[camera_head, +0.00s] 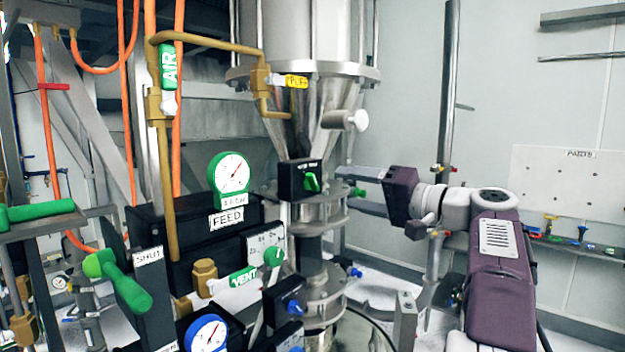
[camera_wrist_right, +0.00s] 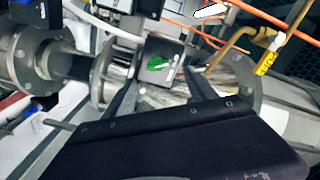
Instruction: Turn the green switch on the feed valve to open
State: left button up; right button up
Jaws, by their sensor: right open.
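The feed valve's black switch box (camera_head: 298,181) is mounted on the pipe below the steel hopper cone. Its green switch (camera_head: 312,182) faces forward and sits tilted. In the right wrist view the green switch (camera_wrist_right: 159,63) shows on the box (camera_wrist_right: 161,75), between and beyond my fingertips. My right gripper (camera_head: 342,187) comes in from the right, beside the box. In the right wrist view my right gripper (camera_wrist_right: 163,80) is open and empty, with its fingers on either side of the box. I cannot tell whether they touch it. My left gripper is not in view.
The steel hopper (camera_head: 305,105) rises above the valve. A green FEED gauge (camera_head: 231,172) and a VENT panel (camera_head: 240,275) stand to the left. A brass pipe (camera_head: 205,42) with a yellow tag (camera_head: 297,81) runs near the cone. Free room lies to the right.

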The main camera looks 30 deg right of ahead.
aim_at(316, 184)
jog(key=p+x, duration=0.4)
jog(key=x, duration=0.4)
jog(key=shift+w, duration=0.35)
jog(key=shift+w+a+f+p, duration=0.1)
jog(key=shift+w+f+p, duration=0.1)
jog(key=shift+w+p, duration=0.15)
jog(key=c, duration=1.4)
